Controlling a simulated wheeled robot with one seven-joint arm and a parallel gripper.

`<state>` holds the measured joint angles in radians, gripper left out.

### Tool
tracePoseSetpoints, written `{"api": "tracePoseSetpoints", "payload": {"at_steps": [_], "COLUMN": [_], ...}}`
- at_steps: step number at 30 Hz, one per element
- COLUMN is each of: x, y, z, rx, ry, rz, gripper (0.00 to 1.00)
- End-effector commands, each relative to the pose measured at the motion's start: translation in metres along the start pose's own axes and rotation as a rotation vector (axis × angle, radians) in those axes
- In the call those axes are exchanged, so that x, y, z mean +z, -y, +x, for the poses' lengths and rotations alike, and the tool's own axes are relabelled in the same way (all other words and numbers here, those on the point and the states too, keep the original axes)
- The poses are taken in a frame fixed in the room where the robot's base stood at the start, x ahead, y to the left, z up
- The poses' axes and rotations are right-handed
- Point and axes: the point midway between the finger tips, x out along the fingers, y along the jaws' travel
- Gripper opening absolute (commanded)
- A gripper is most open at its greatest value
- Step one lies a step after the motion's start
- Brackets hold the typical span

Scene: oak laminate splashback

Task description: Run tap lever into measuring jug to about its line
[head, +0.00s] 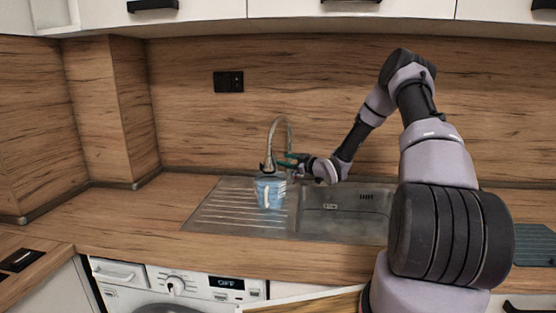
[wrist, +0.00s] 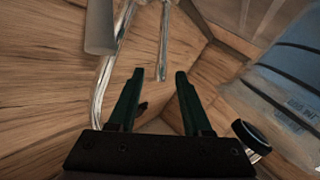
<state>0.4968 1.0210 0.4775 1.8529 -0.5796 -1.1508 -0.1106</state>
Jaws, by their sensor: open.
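The measuring jug (head: 269,193) is clear and bluish, standing upright on the ribbed drainboard under the curved chrome tap (head: 289,130). Its line and any water in it cannot be made out. My gripper (head: 282,161) is close to the tap, just above the jug. In the wrist view its green fingers (wrist: 158,78) are apart with nothing held. A thin chrome rod (wrist: 163,45), which looks like the tap lever, ends near the gap between the fingertips. The tap's chrome tube (wrist: 103,78) runs along the left, and the jug (wrist: 285,95) fills the right side.
The sink basin (head: 345,214) lies right of the jug, with the drainboard (head: 220,209) to its left. A black wall socket (head: 228,82) is on the wood splashback. The left worktop (head: 140,212) is clear. A washing machine (head: 180,287) stands below.

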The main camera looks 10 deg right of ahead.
Motion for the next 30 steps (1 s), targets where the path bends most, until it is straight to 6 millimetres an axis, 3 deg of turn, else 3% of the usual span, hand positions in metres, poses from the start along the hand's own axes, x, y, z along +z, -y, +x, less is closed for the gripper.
{"api": "tracePoseSetpoints", "payload": {"at_steps": [3,9,30], "x": [0.0,0.0,-0.006], "y": [-0.001,-0.001,-0.003], "z": [-0.022,-0.043,-0.045], "rx": [0.001,0.0,-0.003], "ry": [0.001,-0.001,0.03], "rz": [0.001,-0.001,-0.002], "gripper": [0.49,0.49,0.49]}}
